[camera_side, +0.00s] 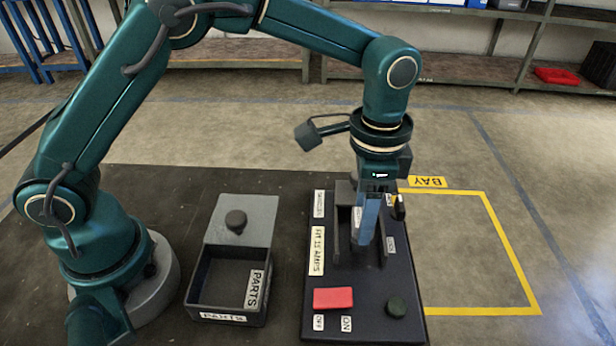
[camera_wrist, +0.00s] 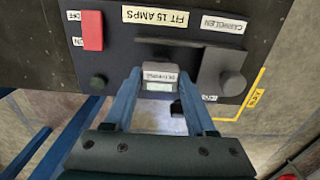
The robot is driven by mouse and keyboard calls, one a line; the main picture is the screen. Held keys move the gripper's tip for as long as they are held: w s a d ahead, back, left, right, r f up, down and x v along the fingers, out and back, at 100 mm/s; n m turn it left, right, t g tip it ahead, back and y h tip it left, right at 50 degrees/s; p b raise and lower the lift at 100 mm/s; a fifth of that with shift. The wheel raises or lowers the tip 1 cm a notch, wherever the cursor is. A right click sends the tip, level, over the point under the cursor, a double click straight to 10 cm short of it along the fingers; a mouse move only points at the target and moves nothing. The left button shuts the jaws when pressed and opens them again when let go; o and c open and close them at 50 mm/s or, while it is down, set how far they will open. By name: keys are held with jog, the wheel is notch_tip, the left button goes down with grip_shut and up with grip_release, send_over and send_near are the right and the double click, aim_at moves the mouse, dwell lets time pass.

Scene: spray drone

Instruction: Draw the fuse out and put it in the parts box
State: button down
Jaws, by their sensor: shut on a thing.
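My gripper (camera_side: 367,236) points down over the dark panel (camera_side: 376,318) in the side view. In the wrist view its blue fingers (camera_wrist: 158,86) are closed on both sides of a small grey fuse (camera_wrist: 160,70) with a pale label. In the side view the fuse shows only as a pale patch beside a finger. Whether it is still seated in its holder I cannot tell. The parts box (camera_side: 258,318) stands left of the panel. Its grey lid (camera_side: 256,212) with a dark knob covers the back part; the front part is open and looks empty.
The panel carries a red switch (camera_side: 333,298) above OFF and ON labels and a dark round knob (camera_side: 396,306). In the wrist view a dark raised block (camera_wrist: 222,68) stands right of the fuse. A yellow-outlined bay (camera_side: 490,250) on the right is empty.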

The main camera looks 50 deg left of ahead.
jog(key=shift+r, duration=2.1)
jog(key=shift+s+a+f+m, duration=0.1)
jog(key=shift+s+f+m, duration=0.15)
jog(key=shift+m, duration=0.25)
jog(key=s+a+r, duration=0.3)
jog(key=s+a, duration=0.5)
jog(key=a, duration=0.1)
jog(key=s+a+r, duration=0.2)
jog(key=s+a, duration=0.6)
jog(key=a, duration=0.1)
jog(key=shift+n, duration=0.5)
jog(key=d+f, duration=0.2)
jog(key=d, duration=0.1)
jog(key=s+d+f, duration=0.1)
jog(key=d+f, duration=0.1)
jog(key=d, duration=0.2)
jog(key=s+d+f, duration=0.1)
jog(key=d+f, duration=0.1)
jog(key=d, duration=0.2)
jog(key=shift+f, duration=0.3)
send_over(234, 287)
jog(key=shift+f, duration=2.05)
